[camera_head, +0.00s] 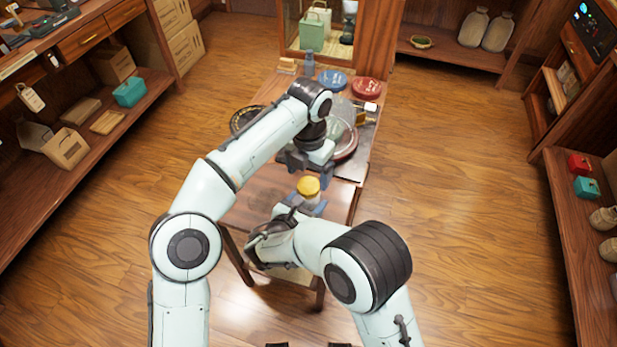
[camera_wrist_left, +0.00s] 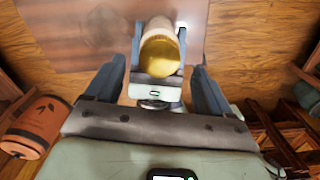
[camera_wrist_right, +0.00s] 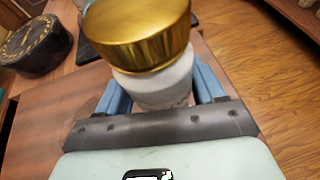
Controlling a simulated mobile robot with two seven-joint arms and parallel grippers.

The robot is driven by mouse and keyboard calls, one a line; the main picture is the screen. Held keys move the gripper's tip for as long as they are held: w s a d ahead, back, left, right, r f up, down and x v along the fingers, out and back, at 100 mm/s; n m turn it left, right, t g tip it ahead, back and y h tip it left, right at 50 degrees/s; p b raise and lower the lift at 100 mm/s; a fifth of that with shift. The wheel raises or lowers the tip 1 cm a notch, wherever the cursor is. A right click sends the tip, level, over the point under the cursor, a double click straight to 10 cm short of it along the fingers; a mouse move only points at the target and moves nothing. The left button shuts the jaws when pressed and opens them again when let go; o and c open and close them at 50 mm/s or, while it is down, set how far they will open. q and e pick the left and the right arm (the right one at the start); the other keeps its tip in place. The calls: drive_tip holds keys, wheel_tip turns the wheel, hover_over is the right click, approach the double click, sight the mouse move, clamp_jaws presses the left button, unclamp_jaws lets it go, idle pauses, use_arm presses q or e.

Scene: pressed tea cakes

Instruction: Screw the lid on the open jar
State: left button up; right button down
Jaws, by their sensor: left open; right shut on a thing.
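A pale jar (camera_wrist_right: 160,88) stands upright between the blue fingers of my right gripper (camera_wrist_right: 162,90), which is shut on its body. In the head view this gripper (camera_head: 304,207) is low over the front of the table. A gold lid (camera_wrist_right: 140,30) sits on top of the jar and also shows in the head view (camera_head: 308,186); whether it is threaded tight I cannot tell. My left gripper (camera_head: 309,172) is open and empty close to the lid. In the left wrist view the lid (camera_wrist_left: 161,62) appears between its spread fingers, with gaps on both sides.
The wooden table (camera_head: 258,187) has a bare front part. Behind stand a dark round box (camera_wrist_right: 38,45), a blue disc (camera_head: 332,79), a red disc (camera_head: 366,87) and a bottle (camera_head: 309,63). An orange canister (camera_wrist_left: 38,125) shows in the left wrist view.

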use_arm(q)
drive_tip(key=shift+r, duration=0.5)
drive_tip(key=shift+c, duration=0.4)
